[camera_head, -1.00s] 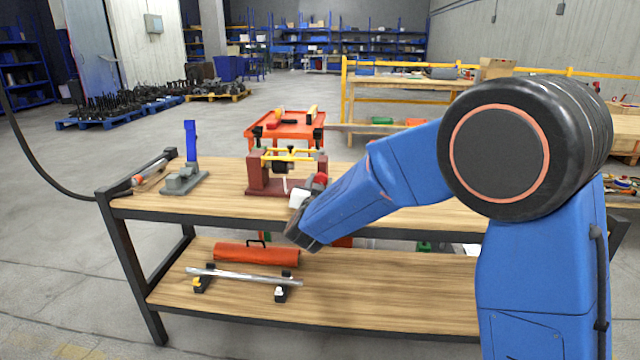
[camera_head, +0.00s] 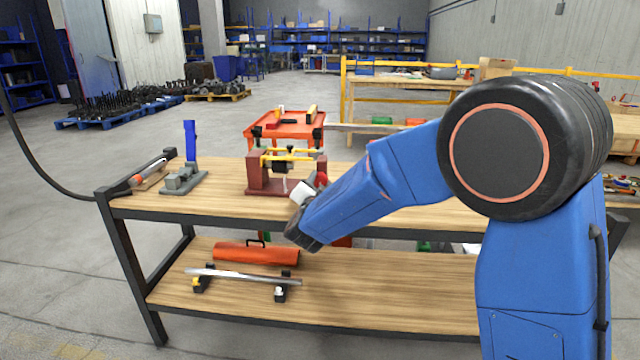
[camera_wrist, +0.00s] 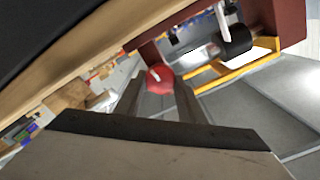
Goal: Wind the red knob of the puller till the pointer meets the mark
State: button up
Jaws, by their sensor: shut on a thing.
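The puller (camera_head: 254,174) is a dark red frame with yellow bars on the workbench top. It also shows in the wrist view (camera_wrist: 285,18), with a yellow bar, a black cylinder (camera_wrist: 238,41) and a small white upright piece. Its red knob (camera_head: 322,178) is at the right end, and in the wrist view the knob (camera_wrist: 160,79) sits between my fingertips. My gripper (camera_head: 311,185) is shut on the red knob, reaching in from the right. The pointer and the mark are too small to tell apart for sure.
A grey fixture with a blue upright (camera_head: 190,145) stands left of the puller on the workbench (camera_head: 225,207). An orange case (camera_head: 243,253) and a metal rod on supports (camera_head: 243,279) lie on the lower shelf. An orange cart (camera_head: 290,128) stands behind.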

jog(key=o, duration=1)
jog(key=shift+o, duration=0.2)
jog(key=s, duration=1.7)
jog(key=shift+s+a, duration=0.25)
jog(key=shift+a, duration=0.05)
